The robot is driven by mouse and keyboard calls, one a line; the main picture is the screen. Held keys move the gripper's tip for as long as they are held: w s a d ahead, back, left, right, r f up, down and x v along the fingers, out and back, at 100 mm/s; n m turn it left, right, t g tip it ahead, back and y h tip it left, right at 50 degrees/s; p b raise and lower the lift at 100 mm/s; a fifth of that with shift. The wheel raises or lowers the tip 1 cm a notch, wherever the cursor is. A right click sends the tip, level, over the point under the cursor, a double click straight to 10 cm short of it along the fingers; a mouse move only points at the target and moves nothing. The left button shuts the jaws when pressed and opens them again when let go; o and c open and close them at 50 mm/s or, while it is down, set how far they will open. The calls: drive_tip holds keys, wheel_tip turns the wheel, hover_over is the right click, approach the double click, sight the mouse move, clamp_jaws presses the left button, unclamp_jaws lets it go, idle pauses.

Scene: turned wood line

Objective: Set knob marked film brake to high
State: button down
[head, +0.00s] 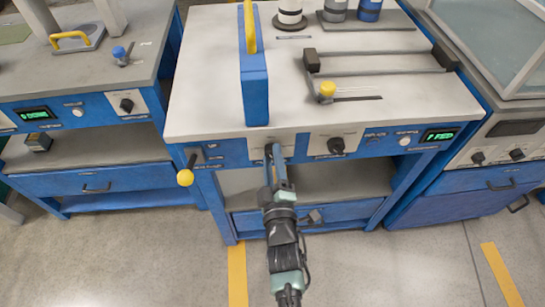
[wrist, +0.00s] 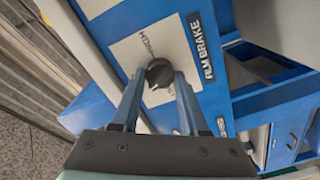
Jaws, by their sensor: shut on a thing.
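The film brake knob (wrist: 159,72) is a dark round knob on a white plate (wrist: 128,52) in the blue front panel. The small markings on the plate are partly hidden and too blurred to read surely, so I cannot tell the knob's setting. My gripper (wrist: 158,84) has its two fingers on either side of the knob and is shut on it. In the head view my gripper (head: 275,152) reaches the left white plate (head: 303,142) of the middle bench, where it mostly covers the knob.
A second black knob (head: 336,145) sits to the right on the same panel, with a white button (head: 405,141) and green display (head: 440,135) beyond. A yellow-ball lever (head: 185,178) sticks out at left. A blue upright block (head: 254,90) stands on the bench top above.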

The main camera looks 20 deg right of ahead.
drive_tip(key=m+p, duration=0.1)
drive_tip(key=m, duration=0.4)
drive_tip(key=shift+m, duration=0.3)
drive_tip(key=m+p, duration=0.1)
drive_tip(key=m, duration=1.5)
drive_tip(key=shift+d+m, duration=0.1)
drive_tip(key=shift+m, duration=0.2)
drive_tip(key=shift+f, duration=0.1)
drive_tip(key=shift+c, duration=2.1)
unclamp_jaws()
drive_tip(key=p+v, duration=0.1)
drive_tip(key=v, duration=1.2)
